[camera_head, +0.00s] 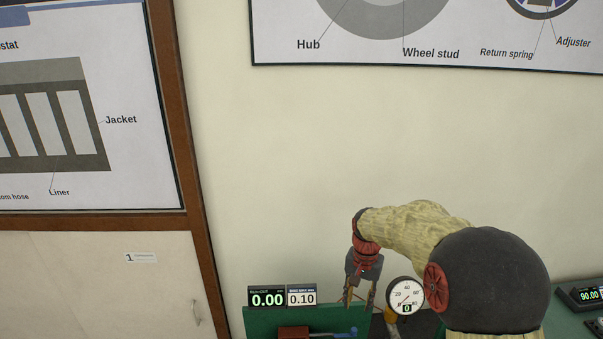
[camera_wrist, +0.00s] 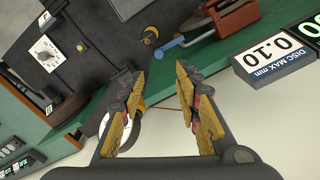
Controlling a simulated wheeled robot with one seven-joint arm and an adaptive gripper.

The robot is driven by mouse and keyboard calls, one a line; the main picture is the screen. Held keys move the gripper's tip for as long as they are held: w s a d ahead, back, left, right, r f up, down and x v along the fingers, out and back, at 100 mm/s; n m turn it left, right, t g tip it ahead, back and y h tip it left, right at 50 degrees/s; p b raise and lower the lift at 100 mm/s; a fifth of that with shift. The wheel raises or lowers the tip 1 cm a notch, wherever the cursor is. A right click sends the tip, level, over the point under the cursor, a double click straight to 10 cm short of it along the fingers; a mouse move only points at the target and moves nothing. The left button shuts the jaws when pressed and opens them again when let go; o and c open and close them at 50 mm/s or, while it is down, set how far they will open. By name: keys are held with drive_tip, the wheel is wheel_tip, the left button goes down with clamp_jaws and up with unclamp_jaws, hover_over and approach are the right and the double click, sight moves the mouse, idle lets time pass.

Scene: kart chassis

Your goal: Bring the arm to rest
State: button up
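My gripper (camera_head: 358,293) hangs at the end of my bent arm, pointing down in the head view, in front of the wall and close above the green bench. In the wrist view my gripper (camera_wrist: 160,112) shows two yellow-padded fingers spread apart with a clear gap and nothing between them. A thin red line passes behind the gap. My arm reaches in from the lower right of the head view.
A green bench (camera_head: 262,318) carries two displays reading 0.00 (camera_head: 267,299) and 0.10 (camera_head: 301,297). A round dial gauge (camera_head: 406,296) stands right of my gripper. A blue-handled tool (camera_wrist: 185,40) and a red block (camera_wrist: 232,18) lie nearby.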

drive_tip(key=s+f+n+t+b, duration=0.2)
drive_tip(key=s+b, duration=0.8)
drive_tip(key=s, duration=0.5)
drive_tip(key=s+f+n+t+b, duration=0.2)
drive_tip(key=s+n+t+b, duration=0.1)
drive_tip(key=s+b, duration=0.8)
drive_tip(key=s, duration=0.5)
drive_tip(key=shift+a+n+t+b, duration=0.25)
drive_tip(key=shift+n+t+b, duration=0.05)
drive_tip(key=shift+n, duration=0.1)
